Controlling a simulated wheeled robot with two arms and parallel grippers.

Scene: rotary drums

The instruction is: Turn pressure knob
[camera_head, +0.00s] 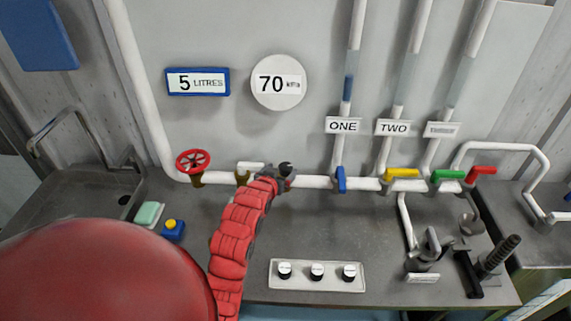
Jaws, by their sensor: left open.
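My left gripper (286,171), dark at the end of a red padded arm, is open at the white horizontal pipe. It is just right of a small white lever handle (250,166) on a brass fitting. I cannot tell whether it touches the pipe or the lever. A red handwheel (193,161) sits on the pipe to the left. A white panel (340,287) on the counter carries three round knobs, left (284,270), middle (317,271) and right (349,272). None is legibly marked as pressure. A round gauge (278,83) reads 70 kPa. My right gripper is not in view.
A blue sign (198,82) reads 5 LITRES. Blue (341,180), yellow (402,173), green (448,175) and red (482,172) handles line the pipe rightward. A blue box with a yellow button (172,229) stands left. Dark fixtures crowd the counter's right end.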

